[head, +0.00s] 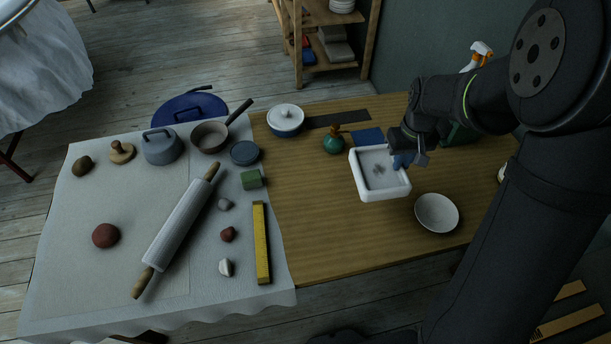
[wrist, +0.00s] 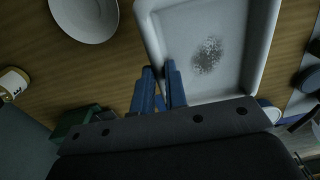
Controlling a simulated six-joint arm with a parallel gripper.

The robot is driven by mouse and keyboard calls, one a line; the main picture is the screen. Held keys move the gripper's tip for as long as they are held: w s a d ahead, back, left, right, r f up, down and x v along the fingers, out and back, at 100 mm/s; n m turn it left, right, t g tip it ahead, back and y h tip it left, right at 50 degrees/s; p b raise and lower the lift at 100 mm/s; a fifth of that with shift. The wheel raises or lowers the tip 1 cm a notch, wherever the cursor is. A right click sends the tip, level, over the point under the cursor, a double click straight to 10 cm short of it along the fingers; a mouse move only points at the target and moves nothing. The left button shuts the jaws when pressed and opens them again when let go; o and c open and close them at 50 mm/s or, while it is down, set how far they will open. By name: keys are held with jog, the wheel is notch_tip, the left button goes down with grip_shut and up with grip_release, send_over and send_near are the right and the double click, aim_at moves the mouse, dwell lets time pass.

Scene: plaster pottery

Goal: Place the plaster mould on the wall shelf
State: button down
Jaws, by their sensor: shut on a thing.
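The plaster mould (head: 379,174) is a white square block with a shallow recess and a grey speckled patch inside. It is over the right part of the wooden table in the head view; I cannot tell whether it touches the tabletop. My gripper (head: 402,161) is shut on the mould's right rim. In the wrist view the blue fingers of my gripper (wrist: 160,69) straddle the near left wall of the mould (wrist: 222,22). A wooden shelf unit (head: 329,68) stands at the back against the wall, partly cut off, with stacked items on it.
A white bowl (head: 437,213) stands close to the mould's front right. A spray bottle (head: 478,56) is behind my arm. The front middle of the wooden table (head: 330,235) is clear.

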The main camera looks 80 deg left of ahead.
aim_at(349, 159)
jog(key=shift+s+f+n, duration=0.4)
jog(key=shift+s+f, duration=0.25)
jog(key=shift+s, duration=0.35)
jog(key=s+a+f, duration=0.2)
jog(key=s, duration=0.1)
jog(key=s+a+f, duration=0.2)
jog(key=s+a, duration=0.1)
jog(key=s+a+f, duration=0.2)
jog(key=s+f, duration=0.1)
jog(key=shift+a, duration=0.2)
jog(key=shift+f, duration=2)
jog(key=shift+f, duration=0.1)
jog(key=c, duration=1.8)
grip_release()
jog(key=shift+f, duration=0.1)
jog(key=o, duration=0.3)
jog(key=shift+o, duration=0.2)
